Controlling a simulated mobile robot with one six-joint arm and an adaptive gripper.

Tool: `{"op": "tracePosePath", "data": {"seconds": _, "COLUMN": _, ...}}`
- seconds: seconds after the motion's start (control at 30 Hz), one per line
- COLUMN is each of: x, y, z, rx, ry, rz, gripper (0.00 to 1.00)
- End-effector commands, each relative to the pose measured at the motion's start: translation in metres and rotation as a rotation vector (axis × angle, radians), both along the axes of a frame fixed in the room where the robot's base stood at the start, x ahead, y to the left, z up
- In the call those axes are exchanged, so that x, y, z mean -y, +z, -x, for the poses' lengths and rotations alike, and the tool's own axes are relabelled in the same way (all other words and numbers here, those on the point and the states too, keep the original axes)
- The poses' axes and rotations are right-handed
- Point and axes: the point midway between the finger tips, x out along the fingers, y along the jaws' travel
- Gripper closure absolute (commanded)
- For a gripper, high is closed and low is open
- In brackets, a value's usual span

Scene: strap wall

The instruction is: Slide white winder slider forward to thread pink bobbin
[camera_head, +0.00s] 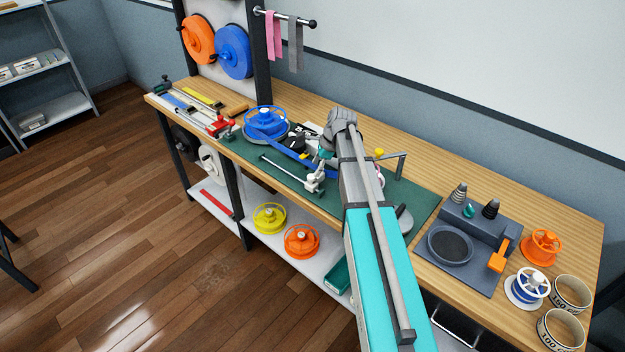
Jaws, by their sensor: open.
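A white fitting (314,183) sits at the right end of a thin rod on the green mat and looks like the winder slider. My arm reaches over the bench from the bottom right. My gripper (324,166), small and partly hidden, hangs beside the arm close to the white fitting; it is open. I cannot tell whether it touches the fitting. A blue reel (266,122) with a blue strap (296,151) running right stands behind the rod.
The wooden bench (420,167) carries a dark grey station (485,240) at right, with an orange spool (541,247) and blue-white spool (527,288). Red clamps (219,125) stand at left. A pink strap (273,36) hangs behind. Yellow (269,219) and orange (301,241) spools sit below.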

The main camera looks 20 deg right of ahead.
Motion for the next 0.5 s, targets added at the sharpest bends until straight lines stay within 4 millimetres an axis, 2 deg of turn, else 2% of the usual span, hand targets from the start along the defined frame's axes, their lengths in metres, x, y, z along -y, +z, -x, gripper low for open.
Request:
{"op": "tracePosePath", "data": {"seconds": 0.03, "x": -0.002, "y": -0.008, "z": 0.0, "rx": 0.0, "ry": 0.0, "rz": 0.0, "gripper": 0.25}}
{"op": "tracePosePath", "data": {"seconds": 0.2, "x": -0.006, "y": -0.02, "z": -0.002, "rx": 0.0, "ry": -0.001, "rz": 0.0, "gripper": 0.25}}
{"op": "tracePosePath", "data": {"seconds": 0.5, "x": -0.013, "y": -0.033, "z": -0.003, "rx": 0.001, "ry": 0.0, "rz": 0.0, "gripper": 0.25}}
